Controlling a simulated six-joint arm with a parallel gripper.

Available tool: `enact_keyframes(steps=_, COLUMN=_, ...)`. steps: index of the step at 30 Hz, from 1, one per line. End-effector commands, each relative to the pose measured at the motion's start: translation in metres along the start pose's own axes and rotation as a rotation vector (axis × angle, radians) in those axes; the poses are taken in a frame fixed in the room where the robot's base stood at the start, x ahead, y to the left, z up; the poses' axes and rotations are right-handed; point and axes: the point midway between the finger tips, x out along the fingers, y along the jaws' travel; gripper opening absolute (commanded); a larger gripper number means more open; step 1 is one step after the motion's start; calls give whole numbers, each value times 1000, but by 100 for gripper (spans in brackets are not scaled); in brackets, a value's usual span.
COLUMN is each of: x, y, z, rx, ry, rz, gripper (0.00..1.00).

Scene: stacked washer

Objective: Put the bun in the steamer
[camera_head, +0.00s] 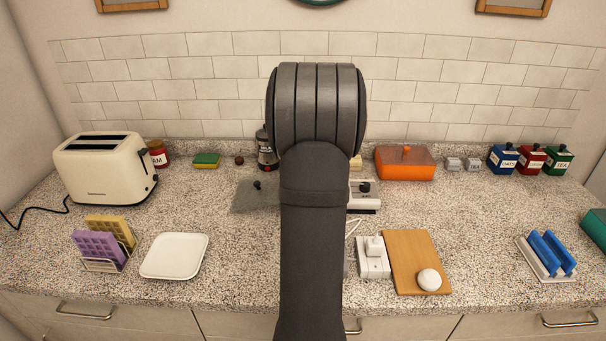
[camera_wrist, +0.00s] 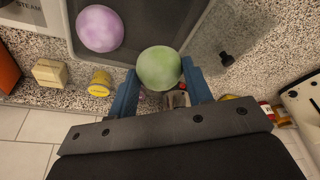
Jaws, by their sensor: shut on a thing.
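My gripper (camera_wrist: 160,88) has blue fingers and is shut on a green bun (camera_wrist: 158,66) in the wrist view. The steamer (camera_wrist: 145,25) is a dark open tray there, with a purple bun (camera_wrist: 99,28) lying in it near one corner. The green bun overlaps the steamer's near edge; I cannot tell its height or whether it touches. In the head view, my arm hides the gripper and most of the steamer; its white front (camera_head: 362,203) shows at the right. A white bun (camera_head: 429,279) rests on the wooden board (camera_head: 405,254).
A glass lid (camera_head: 254,197) with a black knob lies left of the steamer. An orange dish (camera_head: 405,164) and a dark-lidded jar (camera_head: 265,151) stand behind. A white plate (camera_head: 174,257), rack of waffles (camera_head: 104,243) and toaster (camera_head: 104,170) are at left.

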Motion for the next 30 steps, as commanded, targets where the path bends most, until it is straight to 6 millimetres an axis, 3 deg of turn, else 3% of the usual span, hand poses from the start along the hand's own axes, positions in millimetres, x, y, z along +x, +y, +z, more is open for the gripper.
enact_keyframes(steps=9, x=37, y=0, z=11, rx=0, ry=-2, rz=-1, gripper=23)
enact_keyframes(steps=20, x=41, y=0, z=12, rx=0, ry=-2, rz=-1, gripper=23)
enact_keyframes(steps=21, x=40, y=0, z=12, rx=0, ry=-1, rz=0, gripper=52)
enact_keyframes(steps=22, x=40, y=0, z=12, rx=0, ry=-1, rz=0, gripper=55)
enact_keyframes(steps=30, x=40, y=0, z=12, rx=0, ry=-1, rz=0, gripper=55)
